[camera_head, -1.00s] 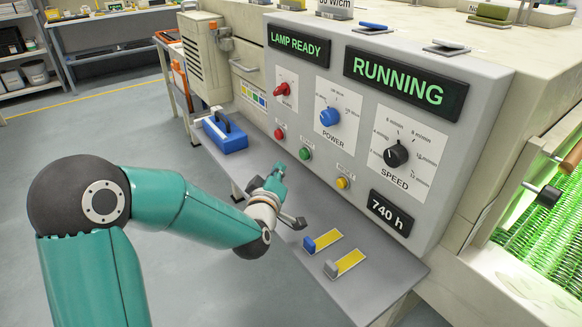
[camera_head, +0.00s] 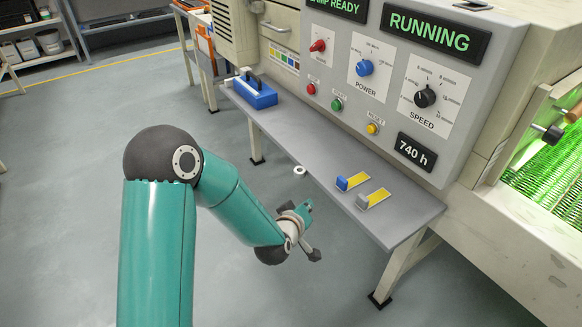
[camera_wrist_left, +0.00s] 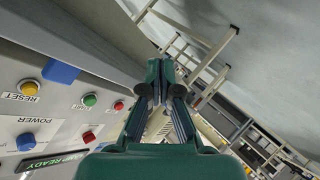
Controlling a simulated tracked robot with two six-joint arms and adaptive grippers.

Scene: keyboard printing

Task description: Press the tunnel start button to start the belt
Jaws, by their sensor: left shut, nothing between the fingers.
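The green start button (camera_head: 337,104) sits on the grey control panel (camera_head: 345,29), between the red stop button (camera_head: 311,88) and the yellow reset button (camera_head: 372,128). The start button also shows in the left wrist view (camera_wrist_left: 89,100). The panel's RUNNING display (camera_head: 429,32) is lit green. The belt (camera_head: 545,175) at the right glows green under the machine opening. My left gripper (camera_head: 307,206) is shut and empty, in front of the shelf edge and clear of the buttons. Its closed fingers show in the left wrist view (camera_wrist_left: 158,75). My right gripper is not in view.
A grey shelf (camera_head: 408,212) juts out below the panel. POWER (camera_head: 364,68) and SPEED (camera_head: 425,95) knobs sit above the buttons. Open floor lies at the left.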

